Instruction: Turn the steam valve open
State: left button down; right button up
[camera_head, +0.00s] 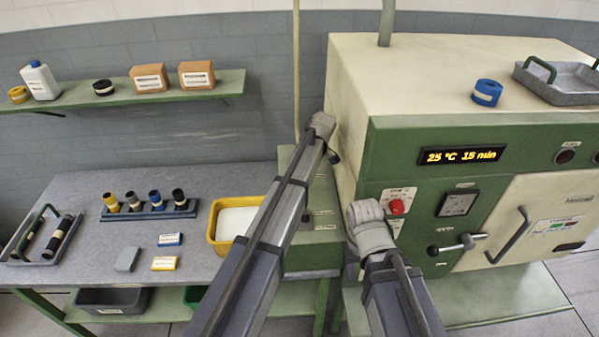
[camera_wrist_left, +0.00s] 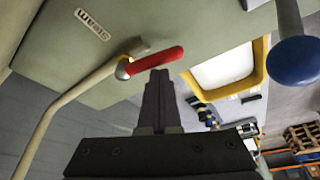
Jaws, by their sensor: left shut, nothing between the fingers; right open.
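The steam valve shows in the left wrist view as a red lever handle (camera_wrist_left: 155,60) on the end of a cream pipe (camera_wrist_left: 60,105), beside an upside-down label (camera_wrist_left: 92,24) that seems to read STEAM. My left gripper (camera_wrist_left: 158,76) is shut and empty, its fingertips just below the red handle in the picture. I cannot tell whether they touch it. In the head view the handle is hidden, and my left arm reaches up toward the machine's left side. My right gripper (camera_head: 352,250) is open in front of the green machine (camera_head: 430,165), mostly hidden by its wrist.
The machine has a red button (camera_head: 397,207), a door handle (camera_head: 510,237) and a lit display (camera_head: 462,156). A yellow-rimmed bin (camera_head: 214,226) is beside my left arm. A blue knob (camera_wrist_left: 298,60) is at right in the left wrist view. The workbench (camera_head: 90,190) is at left.

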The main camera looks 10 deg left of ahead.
pick_arm(q)
jog(key=shift+w+a, duration=0.35)
jog(key=shift+w, duration=0.3)
jog(key=shift+a, duration=0.1)
